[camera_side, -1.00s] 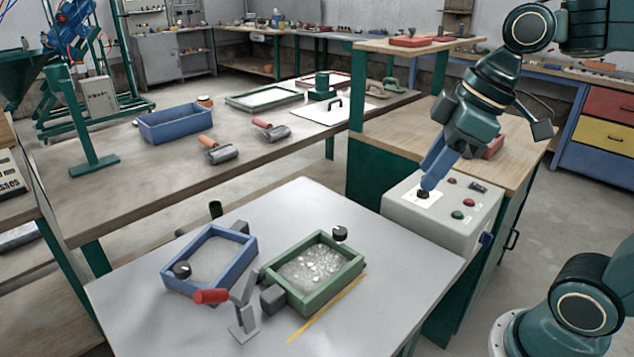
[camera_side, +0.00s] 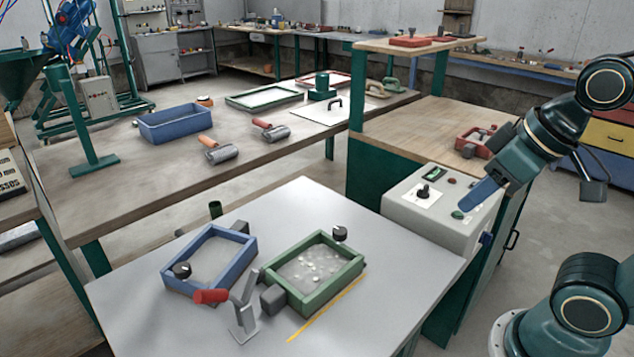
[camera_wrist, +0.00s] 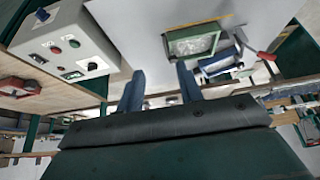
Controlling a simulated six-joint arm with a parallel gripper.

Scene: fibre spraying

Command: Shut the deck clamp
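The deck clamp (camera_side: 243,318) is a grey toggle clamp at the front of the grey table. Its red handle (camera_side: 211,296) points left and a grey bar stands tilted up. In the wrist view the red handle (camera_wrist: 266,55) shows at the right. Beside the clamp are a blue frame (camera_side: 177,283) and a green frame (camera_side: 315,302) holding pale, lumpy material. My gripper (camera_side: 480,195) is over the right part of the control box, far from the clamp. In the wrist view its two blue fingers (camera_wrist: 160,88) are apart, with nothing between them.
The grey control box (camera_side: 405,208) has a black knob (camera_side: 423,191) and a green button (camera_side: 457,215). A blue bin (camera_side: 175,125) and rollers are on the far bench. The grey table's near right is clear.

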